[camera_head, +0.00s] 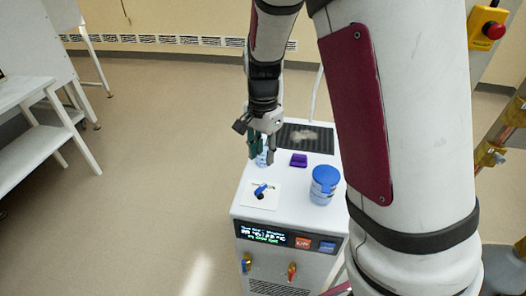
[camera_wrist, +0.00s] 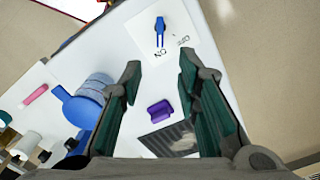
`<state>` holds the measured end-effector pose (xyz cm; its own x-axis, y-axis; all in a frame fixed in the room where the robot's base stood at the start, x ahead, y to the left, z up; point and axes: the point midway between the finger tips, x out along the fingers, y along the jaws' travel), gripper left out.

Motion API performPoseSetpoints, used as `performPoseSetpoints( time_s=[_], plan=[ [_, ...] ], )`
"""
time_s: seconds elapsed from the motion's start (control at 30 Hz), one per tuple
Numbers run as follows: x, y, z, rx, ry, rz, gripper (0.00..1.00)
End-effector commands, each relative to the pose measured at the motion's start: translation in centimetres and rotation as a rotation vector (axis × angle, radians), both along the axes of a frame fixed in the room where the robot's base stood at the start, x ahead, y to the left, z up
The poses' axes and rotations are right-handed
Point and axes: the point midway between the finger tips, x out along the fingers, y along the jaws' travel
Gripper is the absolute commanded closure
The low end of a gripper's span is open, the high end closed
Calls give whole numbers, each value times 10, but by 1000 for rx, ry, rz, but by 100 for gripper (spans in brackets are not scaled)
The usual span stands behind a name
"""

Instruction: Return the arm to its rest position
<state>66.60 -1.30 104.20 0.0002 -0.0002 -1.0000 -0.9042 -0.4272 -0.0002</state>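My gripper (camera_head: 262,147) is above the top of a white cabinet with a front display. In the wrist view my gripper (camera_wrist: 158,75) is open, its two green-padded fingers apart with nothing between the tips. Below it are a purple block (camera_head: 299,160), also in the wrist view (camera_wrist: 160,110), and a blue-handled valve (camera_head: 262,190) on a white plate, which also shows in the wrist view (camera_wrist: 160,30). My arm is bent forward and down from the right side of the head view.
The white cabinet (camera_head: 244,207) bears a blue-lidded jar (camera_head: 324,184) at right and a dark grille (camera_head: 308,137) at the back. A white bench (camera_head: 40,140) stands at far left. A red emergency button (camera_head: 493,30) is at upper right. The floor between bench and cabinet is clear.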

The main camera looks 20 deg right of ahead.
Motion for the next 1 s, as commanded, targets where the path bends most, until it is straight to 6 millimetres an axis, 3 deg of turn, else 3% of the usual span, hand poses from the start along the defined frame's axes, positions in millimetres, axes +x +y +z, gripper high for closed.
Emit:
performPoseSetpoints(
  time_s=[0.37,0.57,0.8,1.0],
  plan=[
    [-1,0,3,4,-5,7,70],
    [-22,7,44,52,-63,143,70],
    [-65,13,104,74,-172,397,70],
    [-107,16,143,38,-265,610,70]
  ],
)
